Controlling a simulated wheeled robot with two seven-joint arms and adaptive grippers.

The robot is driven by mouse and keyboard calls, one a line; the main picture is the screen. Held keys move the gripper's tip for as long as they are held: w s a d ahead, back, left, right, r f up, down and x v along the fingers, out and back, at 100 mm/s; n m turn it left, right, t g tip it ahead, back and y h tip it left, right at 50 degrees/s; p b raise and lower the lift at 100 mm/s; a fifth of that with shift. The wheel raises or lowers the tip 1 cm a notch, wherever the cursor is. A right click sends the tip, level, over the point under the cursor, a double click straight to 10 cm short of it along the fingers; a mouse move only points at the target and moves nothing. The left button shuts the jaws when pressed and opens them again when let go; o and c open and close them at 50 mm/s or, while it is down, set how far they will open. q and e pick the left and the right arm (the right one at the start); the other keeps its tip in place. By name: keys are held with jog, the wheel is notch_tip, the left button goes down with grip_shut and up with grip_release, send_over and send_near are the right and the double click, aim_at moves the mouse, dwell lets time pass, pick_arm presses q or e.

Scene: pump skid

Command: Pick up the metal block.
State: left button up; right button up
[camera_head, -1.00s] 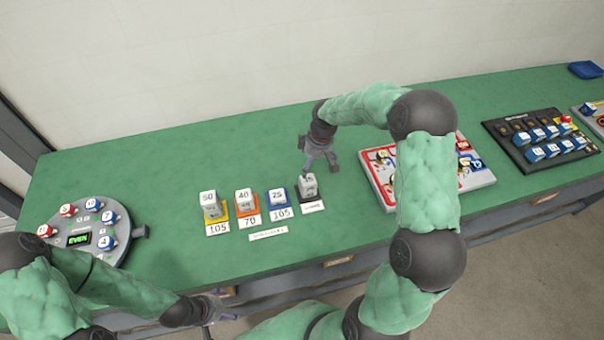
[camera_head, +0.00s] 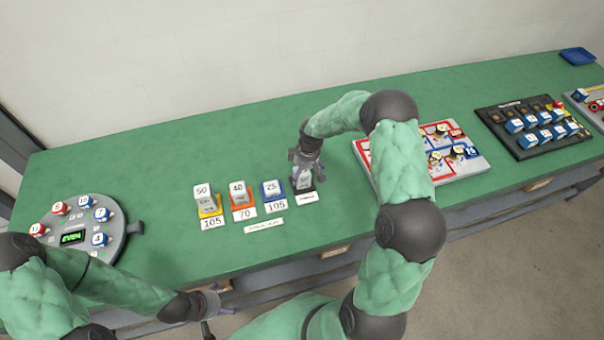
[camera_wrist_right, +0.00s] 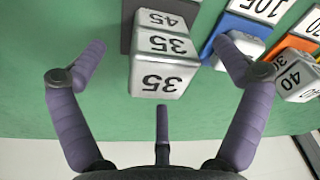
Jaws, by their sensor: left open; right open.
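Several silver metal blocks with numbers stand in a row on the green bench. In the head view this block (camera_head: 303,182) is partly hidden by the gripper. My right gripper (camera_head: 305,168) is open just above it. In the right wrist view its purple fingers (camera_wrist_right: 163,70) are spread around the block, apart from it. My left gripper (camera_head: 216,304) is open and empty at the bench's front edge.
Blocks marked 25 (camera_head: 272,187), 40 (camera_head: 238,189) and 50 (camera_head: 202,191) stand left on coloured bases. A round grey board (camera_head: 97,250) is at far left. A red-and-white board (camera_head: 362,152) and a black board (camera_head: 490,116) lie right.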

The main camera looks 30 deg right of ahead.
jog(key=c, duration=1.6)
jog(key=shift+r, duration=0.2)
